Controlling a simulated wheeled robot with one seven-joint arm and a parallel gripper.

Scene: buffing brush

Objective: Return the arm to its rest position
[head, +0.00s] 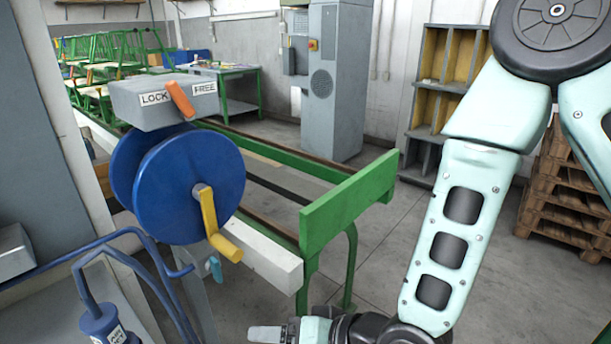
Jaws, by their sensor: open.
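My arm comes down from the upper right in the head view, its pale green links bent downward. My gripper (268,333) is at the bottom edge, low in front of the green frame, pointing left. Only part of it shows, with one pale finger clear and the rest cut off by the picture edge. It is open, and I see nothing between its jaws.
A blue reel (190,185) with a yellow crank stands left, under a grey LOCK/FREE box (160,100). A green-ended bench (345,205) is close behind my gripper. Blue tubing (95,250) is lower left. Pallets (570,195) stand right. Bare floor lies between.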

